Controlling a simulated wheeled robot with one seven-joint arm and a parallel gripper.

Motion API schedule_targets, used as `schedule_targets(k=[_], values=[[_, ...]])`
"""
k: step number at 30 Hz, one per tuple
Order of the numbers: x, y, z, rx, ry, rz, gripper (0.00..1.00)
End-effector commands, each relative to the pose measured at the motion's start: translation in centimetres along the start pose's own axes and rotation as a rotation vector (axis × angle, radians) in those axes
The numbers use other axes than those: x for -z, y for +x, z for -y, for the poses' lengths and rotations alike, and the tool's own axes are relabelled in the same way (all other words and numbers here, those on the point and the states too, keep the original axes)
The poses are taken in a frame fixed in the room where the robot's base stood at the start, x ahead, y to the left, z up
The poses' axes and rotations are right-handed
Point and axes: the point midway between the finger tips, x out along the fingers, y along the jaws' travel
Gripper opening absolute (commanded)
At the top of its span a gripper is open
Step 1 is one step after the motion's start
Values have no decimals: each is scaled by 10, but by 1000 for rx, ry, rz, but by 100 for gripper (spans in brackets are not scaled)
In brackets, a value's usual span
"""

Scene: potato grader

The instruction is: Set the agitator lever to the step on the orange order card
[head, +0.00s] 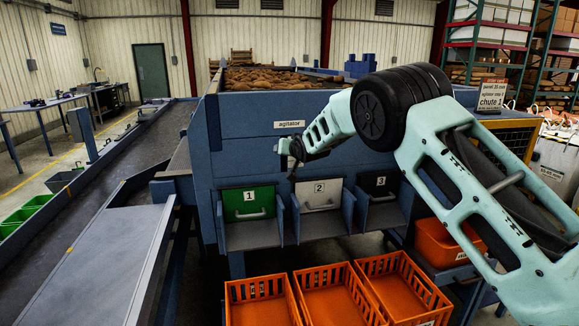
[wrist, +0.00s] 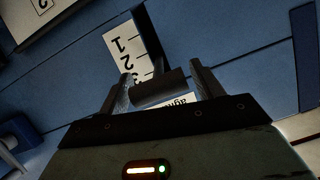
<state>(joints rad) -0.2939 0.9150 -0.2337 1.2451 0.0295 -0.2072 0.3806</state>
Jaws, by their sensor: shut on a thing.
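In the wrist view my gripper (wrist: 160,88) is shut on the dark round handle of the agitator lever (wrist: 160,90), one finger on each side. In the head view my gripper (head: 291,150) is at the blue front panel, below the agitator label (head: 289,124); the lever is hidden there. A pale card (head: 492,93) at right seems to read agitator step 2, chute 1.
Below are three chute doors: green 1 (head: 249,202), white 2 (head: 319,194) and black 3 (head: 380,185). Orange crates (head: 262,286) stand under them. Potatoes (head: 270,78) lie on top of the machine. A conveyor (head: 70,200) runs along the left.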

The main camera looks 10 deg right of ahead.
Motion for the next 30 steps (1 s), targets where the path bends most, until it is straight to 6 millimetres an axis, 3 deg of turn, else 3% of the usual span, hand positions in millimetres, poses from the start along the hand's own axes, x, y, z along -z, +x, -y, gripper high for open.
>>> schedule_targets(k=[7,23,24,26,30], values=[[20,-4,4,3,-1,-13,25],[25,-6,5,3,-3,-11,24],[25,-6,5,3,-3,-11,68],[25,-6,5,3,-3,-10,85],[24,-6,5,2,-2,-8,87]])
